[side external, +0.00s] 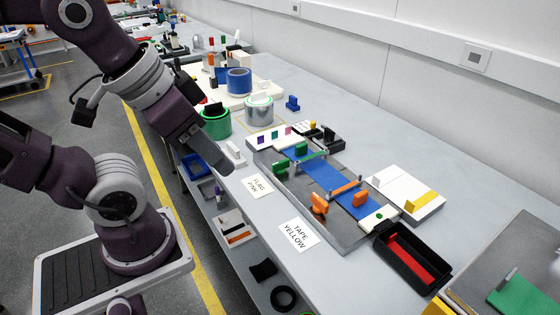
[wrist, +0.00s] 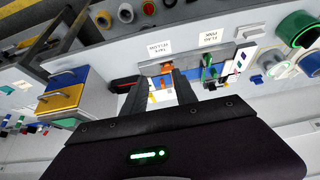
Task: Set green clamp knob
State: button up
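The green clamp (side external: 301,149) has an upright knob and a bar across a blue strip (side external: 318,173) on a grey metal plate (side external: 346,238). It also shows in the wrist view (wrist: 208,72), right of my fingers. An orange clamp (side external: 319,204) is on the same plate nearer the front; in the wrist view it (wrist: 167,68) appears beyond the gap between my fingertips. My gripper (wrist: 160,78) is open and empty, its two fingers apart. In the side view my gripper (side external: 220,168) hangs left of the plate, above the bench edge, touching neither clamp.
Cards reading "FLAG PINK" (side external: 258,186) and "TAPE YELLOW" (side external: 299,234) lie along the near bench edge.

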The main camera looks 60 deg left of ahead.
jog(key=w+a+g+y, duration=0.2)
jog(key=w+a, duration=0.2)
jog(key=w, duration=0.4)
jog(key=g+h, duration=0.2)
jog(key=g, duration=0.2)
send_over(280, 162)
notch_tip(280, 162, down, 15)
jog(key=shift+r, duration=0.1)
notch_tip(280, 162, down, 7)
jog(key=shift+w+r, duration=0.1)
jog(key=shift+f, duration=0.35)
jog(key=shift+c, duration=0.4)
grip_shut()
